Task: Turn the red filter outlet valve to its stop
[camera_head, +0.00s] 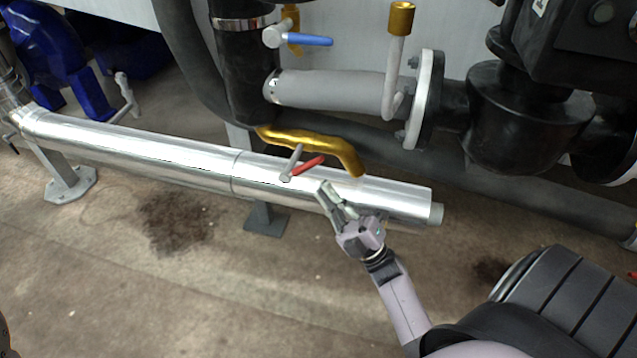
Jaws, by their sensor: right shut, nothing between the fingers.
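The red valve handle (309,165) sits on a grey stem (292,163) below the gold pipe (312,142), in front of the silver pipe. The handle points to the right and slightly up. My right gripper (325,187) is shut and empty, just below and to the right of the handle, over the silver pipe. A small gap seems to lie between the fingertips and the handle, but the depth is hard to judge. My left gripper is not in view.
The long silver pipe (140,150) runs across the view on metal supports. A blue-handled valve (310,40) sits above on a dark vertical pipe. Black pump parts and a flange (425,100) stand at upper right. The floor (200,290) in front is clear.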

